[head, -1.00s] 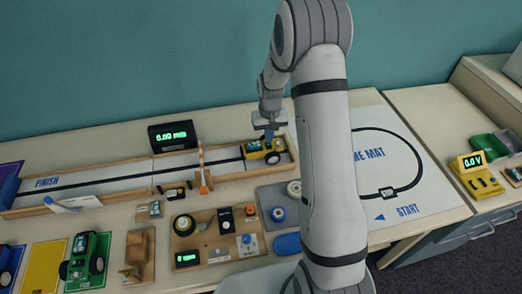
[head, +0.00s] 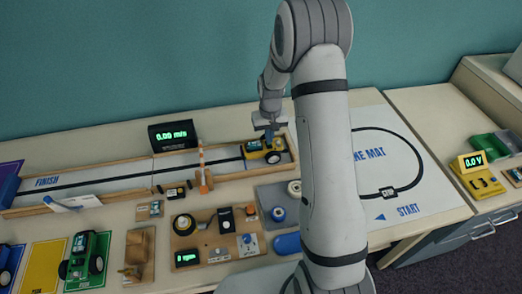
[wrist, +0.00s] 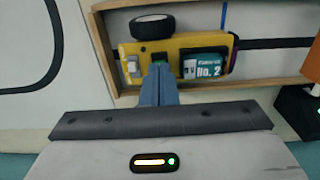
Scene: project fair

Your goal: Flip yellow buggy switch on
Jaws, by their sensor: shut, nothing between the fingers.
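The yellow buggy (head: 266,152) sits at the right end of the wooden track lane in the head view. Whether the tips touch the buggy cannot be told.
The wooden lane wall (wrist: 108,40) runs close around the buggy. An orange-and-white post (head: 202,165) stands left of it, with a speed display (head: 173,135) behind the lane. A board with knobs (head: 215,240) lies in front. The white mat (head: 385,160) is at the right.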

